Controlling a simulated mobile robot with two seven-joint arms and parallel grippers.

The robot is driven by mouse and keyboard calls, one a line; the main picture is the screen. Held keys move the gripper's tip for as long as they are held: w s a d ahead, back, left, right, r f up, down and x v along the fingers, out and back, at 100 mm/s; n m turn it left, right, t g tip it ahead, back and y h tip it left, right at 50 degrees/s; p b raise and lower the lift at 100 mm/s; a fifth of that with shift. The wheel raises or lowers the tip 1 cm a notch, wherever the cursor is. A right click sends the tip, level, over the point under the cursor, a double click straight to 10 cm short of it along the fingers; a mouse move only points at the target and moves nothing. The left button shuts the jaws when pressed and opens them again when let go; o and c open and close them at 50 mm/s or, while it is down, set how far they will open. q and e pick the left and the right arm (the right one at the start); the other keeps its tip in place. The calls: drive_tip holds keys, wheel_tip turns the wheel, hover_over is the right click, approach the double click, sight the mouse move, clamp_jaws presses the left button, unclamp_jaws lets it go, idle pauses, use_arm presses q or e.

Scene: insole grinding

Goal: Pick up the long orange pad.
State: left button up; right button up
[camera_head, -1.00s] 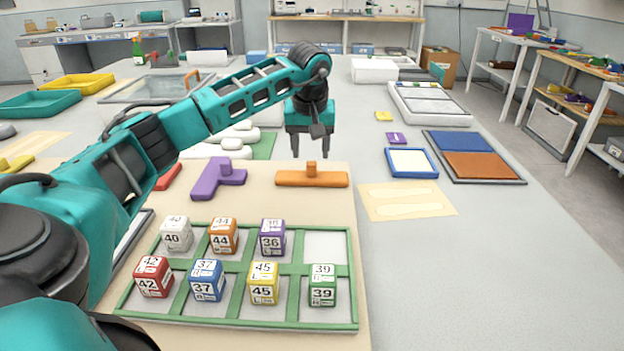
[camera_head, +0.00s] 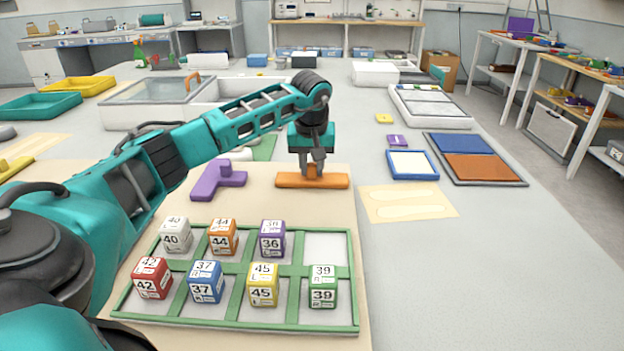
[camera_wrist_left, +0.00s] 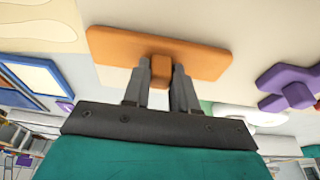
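The long orange pad (camera_head: 290,181) lies flat on the beige board, with a small orange knob on its top. In the left wrist view the pad (camera_wrist_left: 205,60) spans the upper middle. My left gripper (camera_head: 313,170) points down over the middle of the pad. In the wrist view my left gripper's fingers (camera_wrist_left: 161,72) are on both sides of the knob and close against it. The pad appears to rest on the board. My right gripper is in neither view.
A purple T-shaped pad (camera_head: 217,180) lies left of the orange pad. A green-framed tray (camera_head: 325,248) with several numbered cubes is nearer. A blue-framed pad (camera_head: 412,164) and a pale sheet with outlines (camera_head: 407,203) lie to the right.

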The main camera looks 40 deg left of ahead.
use_arm(q)
clamp_jaws()
drive_tip(key=shift+r, duration=0.1)
